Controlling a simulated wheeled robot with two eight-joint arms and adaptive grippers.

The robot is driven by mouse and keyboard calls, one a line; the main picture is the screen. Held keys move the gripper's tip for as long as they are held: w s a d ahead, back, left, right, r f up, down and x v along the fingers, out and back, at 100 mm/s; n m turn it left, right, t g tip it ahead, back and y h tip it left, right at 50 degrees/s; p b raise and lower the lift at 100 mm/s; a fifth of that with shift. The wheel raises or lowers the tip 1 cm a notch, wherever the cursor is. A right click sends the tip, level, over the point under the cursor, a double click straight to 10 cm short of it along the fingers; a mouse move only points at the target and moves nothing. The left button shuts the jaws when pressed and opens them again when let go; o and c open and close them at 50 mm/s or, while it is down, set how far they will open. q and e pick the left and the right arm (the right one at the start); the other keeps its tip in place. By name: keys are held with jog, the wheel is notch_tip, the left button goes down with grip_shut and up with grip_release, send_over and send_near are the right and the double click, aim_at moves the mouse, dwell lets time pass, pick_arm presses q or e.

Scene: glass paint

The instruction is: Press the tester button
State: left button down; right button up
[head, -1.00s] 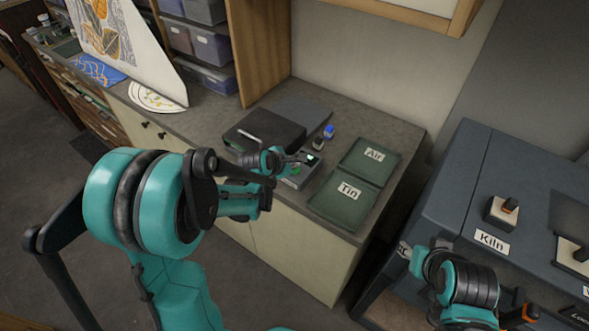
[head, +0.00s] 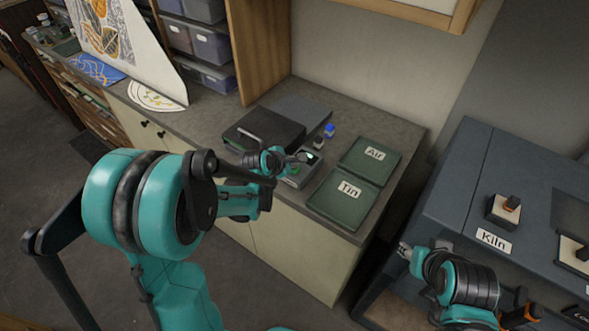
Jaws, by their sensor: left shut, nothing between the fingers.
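The tester (head: 302,174) is a small grey box on the counter, left of the two green trays. It has a small lit screen (head: 313,156) and a green button (head: 295,171) on its top. My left gripper (head: 304,158) is shut and empty, with its tips over the tester beside the screen. I cannot tell whether the tips touch it. My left wrist and forearm hide part of the tester. My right gripper (head: 404,248) is low at the right, in front of the kiln bench and away from the tester. Its fingers are too small to read.
Green trays labelled Air (head: 372,158) and Tin (head: 345,200) lie right of the tester. A black case (head: 262,134) and a small blue-topped bottle (head: 329,130) stand behind it. The dark kiln unit (head: 455,185) is at the right.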

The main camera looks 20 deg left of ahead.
pick_arm(q)
jog(key=shift+f+b, duration=0.5)
jog(key=shift+f, duration=0.1)
dwell(0.7)
jog(key=shift+r, duration=0.1)
jog(key=shift+r+p, duration=0.65)
jog(key=shift+r, duration=0.2)
jog(key=shift+r+p, duration=1.95)
jog(key=shift+r, duration=0.6)
jog(key=shift+f, duration=0.1)
